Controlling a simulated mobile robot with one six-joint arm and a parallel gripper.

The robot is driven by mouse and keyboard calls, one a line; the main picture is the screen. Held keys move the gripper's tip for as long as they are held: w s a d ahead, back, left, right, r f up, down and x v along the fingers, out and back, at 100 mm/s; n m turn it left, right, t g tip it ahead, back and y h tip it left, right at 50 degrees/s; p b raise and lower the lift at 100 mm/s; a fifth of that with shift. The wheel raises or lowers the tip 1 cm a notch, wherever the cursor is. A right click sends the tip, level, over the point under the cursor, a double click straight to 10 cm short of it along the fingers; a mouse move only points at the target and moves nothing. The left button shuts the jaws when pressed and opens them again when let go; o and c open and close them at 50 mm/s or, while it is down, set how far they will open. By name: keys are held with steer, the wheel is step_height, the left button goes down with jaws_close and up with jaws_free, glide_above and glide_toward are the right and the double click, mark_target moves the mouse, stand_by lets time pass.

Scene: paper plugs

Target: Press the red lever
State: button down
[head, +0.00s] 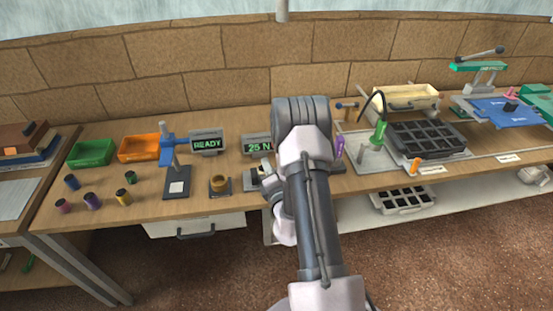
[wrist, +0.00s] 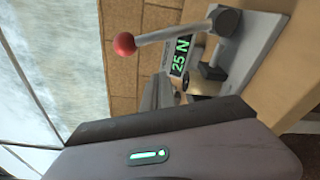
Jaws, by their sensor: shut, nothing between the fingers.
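The red ball (wrist: 125,43) of the lever shows at the upper left of the wrist view, on the end of a grey rod. The rod runs right to a dark pivot (wrist: 224,20) on a grey stand. My gripper (wrist: 160,80) is shut and empty, below the ball in that picture and apart from it. A display reading "25 N" (wrist: 180,57) stands behind the lever. The display also shows in the head view (head: 257,146). There my arm covers the lever, and the red ball cannot be made out.
Green (head: 90,153) and orange (head: 138,147) bins stand farther left, with several coloured plugs in front. A black tray (head: 427,139) is right.

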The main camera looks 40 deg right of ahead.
steer(key=shift+x, duration=1.1)
steer(key=shift+s+d+r+b, duration=0.35)
steer(key=shift+s+d, duration=0.25)
steer(key=shift+d, duration=0.1)
steer(key=shift+s+d+r+b, duration=0.35)
steer(key=shift+s+d, duration=0.25)
steer(key=shift+d, duration=0.1)
steer(key=shift+r, duration=0.1)
steer(key=s+d+m+p, duration=0.1)
steer(key=m, duration=0.1)
steer(key=s+d+r+m+p, duration=0.1)
steer(key=d+m+p, duration=0.1)
steer(key=m, duration=0.1)
steer(key=s+d+m+t+p, duration=0.1)
steer(key=d+m+p, duration=0.1)
steer(key=shift+s+d+r+m, duration=0.15)
steer(key=shift+d+r+m, duration=0.1)
steer(key=shift+m, duration=0.15)
steer(key=shift+s+d+f+p, duration=0.15)
steer(key=shift+s+d+p, duration=0.15)
steer(key=shift+d+p, duration=0.15)
